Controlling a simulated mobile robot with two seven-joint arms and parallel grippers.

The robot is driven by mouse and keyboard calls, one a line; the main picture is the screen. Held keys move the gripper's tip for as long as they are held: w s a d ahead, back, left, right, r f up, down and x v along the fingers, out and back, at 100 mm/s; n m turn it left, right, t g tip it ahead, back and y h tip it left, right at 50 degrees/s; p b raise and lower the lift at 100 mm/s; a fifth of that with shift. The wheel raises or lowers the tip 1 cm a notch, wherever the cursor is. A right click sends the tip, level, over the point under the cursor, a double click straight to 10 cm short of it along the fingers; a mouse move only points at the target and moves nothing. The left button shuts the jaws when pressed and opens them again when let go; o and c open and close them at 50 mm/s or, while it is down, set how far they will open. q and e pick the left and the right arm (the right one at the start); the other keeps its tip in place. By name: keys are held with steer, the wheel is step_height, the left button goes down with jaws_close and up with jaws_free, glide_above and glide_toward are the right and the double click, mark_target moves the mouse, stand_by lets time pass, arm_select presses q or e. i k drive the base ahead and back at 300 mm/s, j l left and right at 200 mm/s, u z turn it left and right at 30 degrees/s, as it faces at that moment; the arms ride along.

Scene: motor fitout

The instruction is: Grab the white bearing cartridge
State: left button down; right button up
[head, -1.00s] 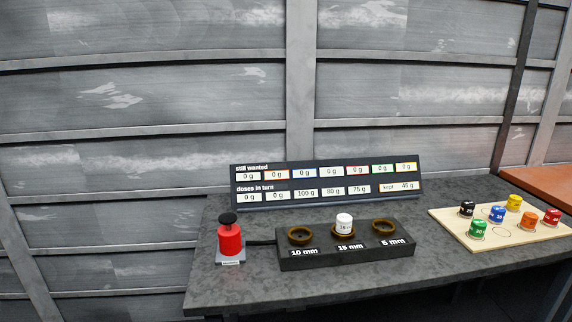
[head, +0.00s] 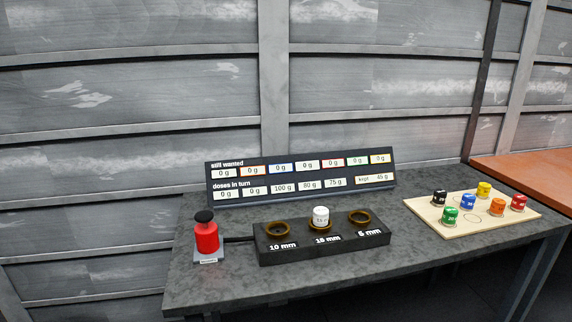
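The white bearing cartridge (head: 320,216) stands upright in the middle socket, labelled with what looks like 16 or 18 mm, of a black block (head: 322,249) on the dark grey table. The sockets on either side of it, labelled 10 mm (head: 277,229) and 5 or 6 mm (head: 359,217), are empty brown rings. Neither of my grippers shows in the head view.
A red cylinder with a black knob (head: 206,236) stands left of the block, joined by a cable. A display board (head: 302,176) stands behind. A wooden board (head: 455,228) at the right holds several coloured cartridges. The grey table (head: 215,289) is bare in front.

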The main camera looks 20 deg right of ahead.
mark_target(321, 213)
steer(key=i, duration=0.1)
steer(key=i+z, duration=0.15)
steer(key=z, duration=0.2)
steer(key=i+j+z, duration=0.15)
steer(key=z, duration=0.2)
